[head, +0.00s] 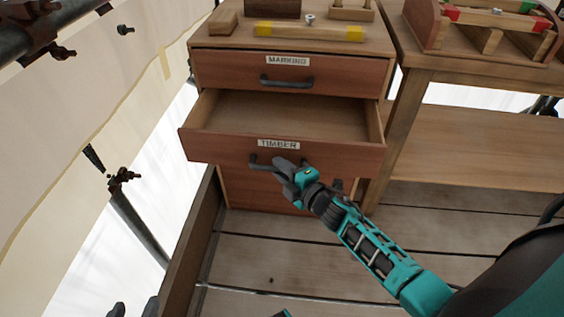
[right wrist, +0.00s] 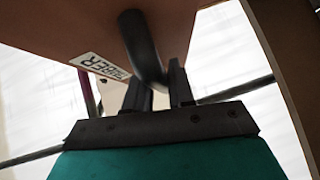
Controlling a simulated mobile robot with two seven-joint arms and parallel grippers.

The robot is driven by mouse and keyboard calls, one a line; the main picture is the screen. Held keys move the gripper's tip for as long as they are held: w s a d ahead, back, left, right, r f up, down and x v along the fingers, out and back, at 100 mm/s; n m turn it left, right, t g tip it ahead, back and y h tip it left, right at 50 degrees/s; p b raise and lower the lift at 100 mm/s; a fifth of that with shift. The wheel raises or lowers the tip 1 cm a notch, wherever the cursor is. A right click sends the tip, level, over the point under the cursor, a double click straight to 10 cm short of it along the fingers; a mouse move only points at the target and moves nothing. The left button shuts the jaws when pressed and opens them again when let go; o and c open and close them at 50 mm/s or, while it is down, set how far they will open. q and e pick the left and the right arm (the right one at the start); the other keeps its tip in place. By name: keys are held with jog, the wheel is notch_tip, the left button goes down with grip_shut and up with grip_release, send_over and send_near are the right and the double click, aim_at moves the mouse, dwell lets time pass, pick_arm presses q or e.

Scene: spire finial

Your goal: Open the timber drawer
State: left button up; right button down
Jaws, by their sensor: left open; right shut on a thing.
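The timber drawer (head: 230,148), with its TIMBER label, stands pulled out of the wooden cabinet, and its visible inside is empty. My right gripper (head: 281,164) is shut on the drawer's dark bar handle (head: 259,167), which runs below the label. In the right wrist view the handle (right wrist: 143,50) passes between the fingers (right wrist: 163,88), and the drawer front (right wrist: 100,25) is close above. My left gripper (head: 134,309) shows only its dark fingertips at the bottom edge; it is open, apart from the drawer.
The MARKING drawer (head: 235,72) above is closed. Wooden blocks and a yellow-ended bar (head: 308,31) lie on the cabinet top. A wooden bench (head: 480,68) stands at the right. A low timber edge (head: 190,245) runs at the left. Plank floor (head: 260,270) in front is clear.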

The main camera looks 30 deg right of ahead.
pick_arm(q)
jog(key=shift+s+a+r+p, duration=0.45)
jog(key=shift+s+a+p, duration=0.05)
jog(key=shift+p, duration=0.15)
pick_arm(e)
jog(key=s+a, duration=0.7)
jog(key=s, duration=0.4)
jog(key=shift+a, duration=0.2)
jog(key=c, duration=1.1)
grip_release()
pick_arm(q)
jog(key=shift+d, duration=0.1)
notch_tip(320, 180, up, 2)
jog(key=shift+p, duration=0.9)
pick_arm(e)
jog(key=v, duration=1.3)
jog(key=shift+a, duration=0.1)
